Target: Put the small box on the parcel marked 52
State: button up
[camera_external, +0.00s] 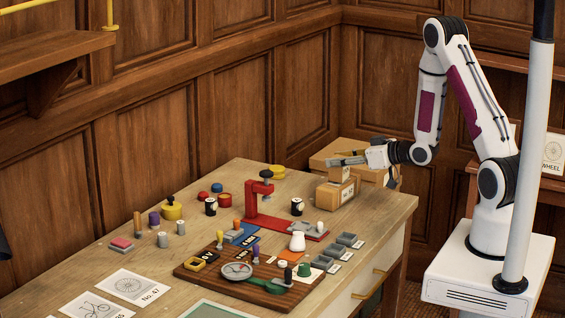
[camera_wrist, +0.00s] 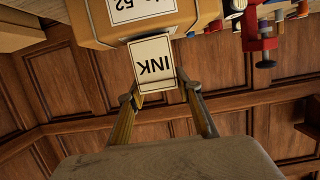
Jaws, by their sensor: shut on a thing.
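The small box (camera_wrist: 155,64) has a white label reading INK, upside down in the wrist view. It also shows in the external view (camera_external: 339,174) as a small tan block. My gripper (camera_wrist: 160,88) is shut on it, one finger at each side; in the external view the gripper (camera_external: 346,161) is at the top of the box. The parcel marked 52 (camera_wrist: 85,22) is a tan carton with a white label. In the external view the parcel (camera_external: 328,194) stands directly below the small box. I cannot tell whether they touch.
Larger cartons (camera_external: 328,153) stand behind, at the table's back right corner. A red stand (camera_external: 252,200) is left of the parcel. A wooden board (camera_external: 210,278) with several small items and grey trays (camera_external: 338,252) lie nearer the front. The table's right edge is close to the parcel.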

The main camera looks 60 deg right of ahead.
jog(key=shift+f, duration=0.25)
jog(key=o, duration=1.1)
jog(key=shift+r, duration=0.15)
jog(key=shift+v, duration=3.75)
